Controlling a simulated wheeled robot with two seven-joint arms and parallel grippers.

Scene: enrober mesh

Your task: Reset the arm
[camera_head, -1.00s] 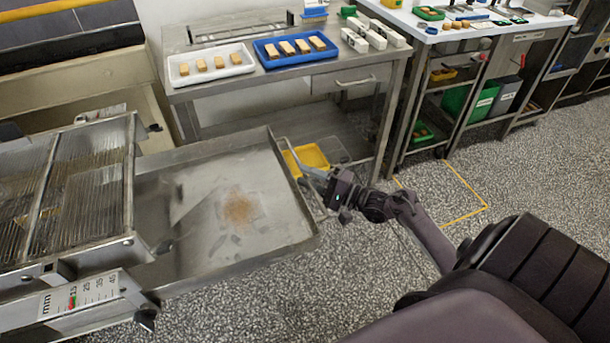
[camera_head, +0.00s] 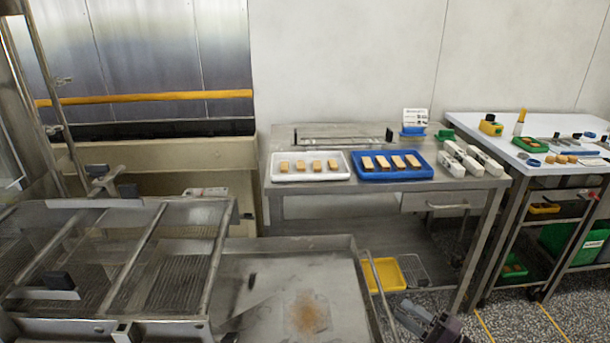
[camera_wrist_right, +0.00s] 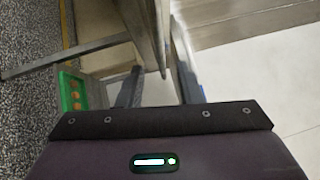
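My right gripper (camera_head: 402,308) is at the bottom edge of the head view, to the right of the steel drip tray (camera_head: 345,243), and is partly cut off. In the right wrist view its two dark fingers (camera_wrist_right: 162,84) stand apart with a gap between them. I see nothing clearly held between them. My left gripper is not in the head view.
A steel mesh frame (camera_head: 172,270) stands at the left. Behind are a white tray (camera_head: 343,172) and a blue tray (camera_head: 425,172) of bars on a steel table (camera_head: 380,187). A thin metal rod (camera_head: 378,290) and a yellow bin (camera_head: 390,274) are near my right gripper.

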